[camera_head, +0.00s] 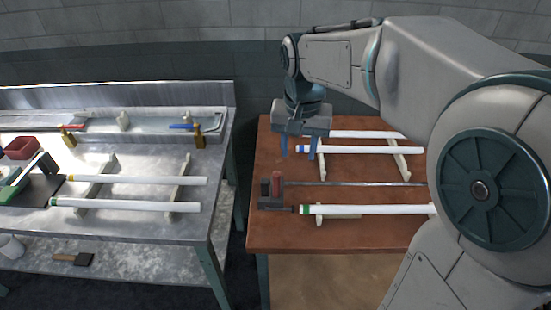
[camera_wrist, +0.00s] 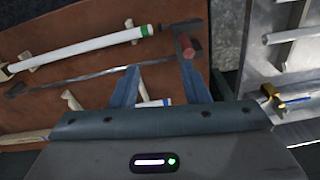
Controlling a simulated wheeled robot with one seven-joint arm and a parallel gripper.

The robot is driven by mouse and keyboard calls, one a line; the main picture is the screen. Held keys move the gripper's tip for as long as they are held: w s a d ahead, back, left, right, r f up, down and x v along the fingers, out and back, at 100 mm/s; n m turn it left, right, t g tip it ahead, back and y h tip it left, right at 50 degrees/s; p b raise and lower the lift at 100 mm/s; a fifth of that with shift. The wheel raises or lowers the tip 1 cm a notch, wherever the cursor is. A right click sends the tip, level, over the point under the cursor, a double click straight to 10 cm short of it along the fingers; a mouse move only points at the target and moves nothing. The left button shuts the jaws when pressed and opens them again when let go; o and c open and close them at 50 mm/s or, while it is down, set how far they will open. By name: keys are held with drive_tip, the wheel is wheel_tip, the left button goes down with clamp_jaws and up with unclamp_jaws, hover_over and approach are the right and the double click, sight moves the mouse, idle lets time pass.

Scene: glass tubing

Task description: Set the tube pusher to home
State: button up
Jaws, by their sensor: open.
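The tube pusher is a small dark block with an upright red handle (camera_head: 277,182) at the left edge of the brown table. In the wrist view the red handle (camera_wrist: 187,46) shows just beyond the tip of the right finger; I cannot tell whether they touch. A thin metal rod (camera_head: 350,184) runs right from the pusher. A white tube with a green band (camera_head: 365,210) lies in front of the rod, its banded end near the block. My gripper (camera_head: 298,152) is open and empty, above and behind the pusher. Its blue fingers (camera_wrist: 160,72) point toward the table.
More white tubes (camera_head: 350,149) lie on supports at the back of the brown table (camera_head: 345,235). A metal bench (camera_head: 150,225) with tubes, a red bin (camera_head: 20,147) and a tray stands to the left, across a narrow gap. My arm hides the table's right side.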

hover_over(277, 182)
drive_tip(key=w, duration=0.1)
drive_tip(key=shift+f+m+g+b, duration=0.3)
drive_tip(key=shift+f+g, duration=0.1)
drive_tip(key=shift+f, duration=0.55)
wheel_tip(277, 182, down, 14)
drive_tip(key=shift+a+r+p, duration=0.1)
drive_tip(key=shift+r+p, duration=0.1)
drive_tip(key=shift+p, duration=0.2)
clamp_jaws()
